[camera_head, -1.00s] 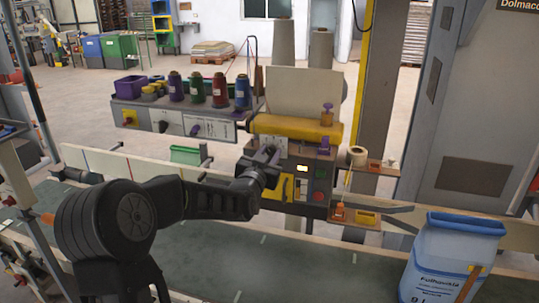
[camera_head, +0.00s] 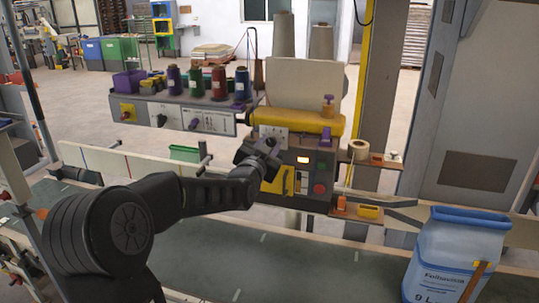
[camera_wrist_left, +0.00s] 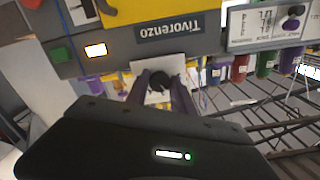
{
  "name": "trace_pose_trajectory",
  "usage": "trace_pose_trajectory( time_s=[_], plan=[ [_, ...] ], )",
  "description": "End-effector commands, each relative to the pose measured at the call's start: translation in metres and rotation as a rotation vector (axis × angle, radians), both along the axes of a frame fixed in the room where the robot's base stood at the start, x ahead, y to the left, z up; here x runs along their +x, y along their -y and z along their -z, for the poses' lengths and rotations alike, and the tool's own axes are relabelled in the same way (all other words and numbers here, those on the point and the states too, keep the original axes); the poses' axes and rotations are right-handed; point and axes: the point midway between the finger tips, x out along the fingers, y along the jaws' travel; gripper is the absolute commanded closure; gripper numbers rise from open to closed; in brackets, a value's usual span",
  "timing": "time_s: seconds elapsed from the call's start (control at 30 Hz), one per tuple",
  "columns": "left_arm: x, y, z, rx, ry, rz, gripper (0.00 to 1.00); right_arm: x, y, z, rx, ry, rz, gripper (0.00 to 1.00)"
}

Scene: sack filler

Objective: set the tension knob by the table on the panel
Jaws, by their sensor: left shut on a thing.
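My left gripper (camera_head: 268,148) is at the upper left of the sewing machine's grey control panel (camera_head: 305,170). In the left wrist view its two fingers (camera_wrist_left: 162,88) are shut around a dark round knob (camera_wrist_left: 160,82) in front of a white plate (camera_wrist_left: 178,68). In the head view the gripper hides this knob. A white printed plate (camera_head: 216,123) shows on the spool rack's front; the wrist view shows a plate with rows of characters (camera_wrist_left: 264,18) and a dark knob. The print is too small to read reliably. My right gripper is out of view.
The control panel has a lit display (camera_head: 303,160), a red button (camera_head: 319,189) and a green button (camera_wrist_left: 60,53). Thread spools (camera_head: 219,84) stand on the rack. A white-and-blue sack (camera_head: 447,262) stands at the right on the green conveyor belt (camera_head: 290,270).

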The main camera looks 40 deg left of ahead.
Motion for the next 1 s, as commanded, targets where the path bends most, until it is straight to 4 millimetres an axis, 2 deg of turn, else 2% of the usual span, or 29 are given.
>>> trace_pose_trajectory(
  time_s=[0.03,0.1,0.4,0.7,1.0],
  plan=[
    [0.000,0.001,0.006,0.034,-0.008,0.001,1.00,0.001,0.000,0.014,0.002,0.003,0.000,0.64],
    [0.000,0.001,0.006,0.087,-0.026,0.002,1.00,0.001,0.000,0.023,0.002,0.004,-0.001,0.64],
    [0.000,0.001,0.003,0.306,-0.105,0.001,1.00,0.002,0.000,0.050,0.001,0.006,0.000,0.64],
    [0.000,0.000,0.001,0.430,-0.150,0.001,1.00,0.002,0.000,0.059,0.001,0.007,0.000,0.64],
    [0.000,0.000,0.000,0.451,-0.159,0.001,1.00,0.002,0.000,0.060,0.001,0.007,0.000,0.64]
  ],
)
